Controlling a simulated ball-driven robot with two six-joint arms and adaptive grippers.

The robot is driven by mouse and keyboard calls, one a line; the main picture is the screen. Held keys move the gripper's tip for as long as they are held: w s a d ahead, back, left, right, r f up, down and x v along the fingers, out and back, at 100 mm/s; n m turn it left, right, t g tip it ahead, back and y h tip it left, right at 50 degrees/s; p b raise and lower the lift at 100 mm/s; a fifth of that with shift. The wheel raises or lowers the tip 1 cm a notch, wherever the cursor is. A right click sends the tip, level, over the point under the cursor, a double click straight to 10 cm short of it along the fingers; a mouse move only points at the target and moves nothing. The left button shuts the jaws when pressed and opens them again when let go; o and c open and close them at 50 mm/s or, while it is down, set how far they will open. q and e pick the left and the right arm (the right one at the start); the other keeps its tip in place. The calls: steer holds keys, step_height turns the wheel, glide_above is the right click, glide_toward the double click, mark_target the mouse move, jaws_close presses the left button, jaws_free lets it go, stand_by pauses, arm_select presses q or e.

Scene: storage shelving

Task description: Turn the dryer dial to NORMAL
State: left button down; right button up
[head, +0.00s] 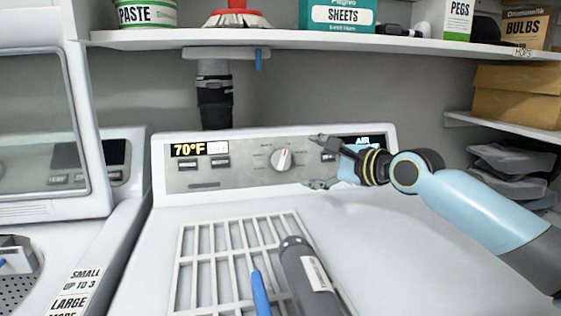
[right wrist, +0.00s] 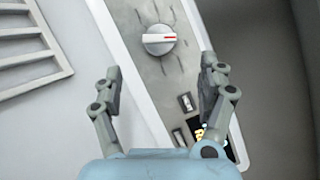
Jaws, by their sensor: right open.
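The dryer dial (head: 282,159) is a round silver-white knob on the grey control panel (head: 222,178). Its red mark points up and slightly right in the head view. The dial also shows in the right wrist view (right wrist: 159,40), with its red mark toward the right. The labels around it are too small to read. My right gripper (head: 313,161) is open and empty, just right of the dial. In the right wrist view its fingers (right wrist: 161,66) are spread wide, with the dial beyond the tips and apart from them. My left gripper is not in view.
A display reading 70°F (head: 187,150) is at the panel's left; another at the right reads AIR (head: 362,141). A white rack (head: 181,262) and a grey labelled cylinder (head: 302,270) lie on the dryer top. A shelf (head: 280,37) hangs above. The dryer top's right side is clear.

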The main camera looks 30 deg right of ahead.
mark_target(285, 160)
steer(key=b+x, duration=0.2)
steer(key=x, duration=0.6)
steer(key=shift+w+a+f, duration=0.1)
steer(key=shift+w+a, duration=0.05)
steer(key=shift+w, duration=0.65)
steer(key=shift+c, duration=0.2)
steer(key=c, duration=1.1)
